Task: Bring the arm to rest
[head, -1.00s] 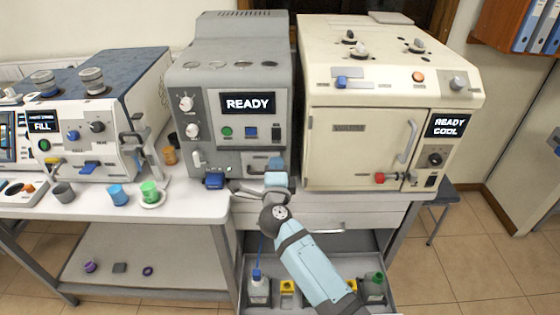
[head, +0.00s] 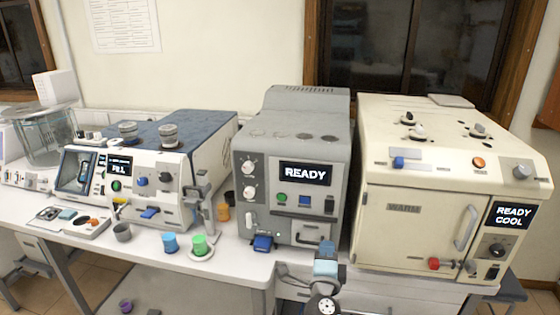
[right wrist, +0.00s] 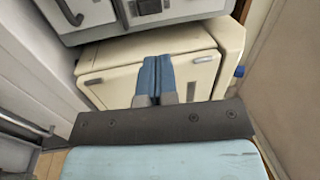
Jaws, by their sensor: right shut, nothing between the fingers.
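My right gripper (right wrist: 156,78) is shut and empty, its two blue fingers pressed together in the right wrist view. A cream cabinet front (right wrist: 140,65) is seen beyond the fingers there. In the head view my right arm comes up from the bottom edge, with its light blue and grey end below the front of the grey machine (head: 290,205) that reads READY. The fingertips do not show clearly in the head view. My left gripper is not in view.
A cream oven (head: 405,230) reading READY COOL stands right of the grey machine. A white and blue machine (head: 165,175) stands left of it. A blue cup (head: 170,243), a green cup (head: 200,245) and a grey cup (head: 122,232) stand on the table's front part.

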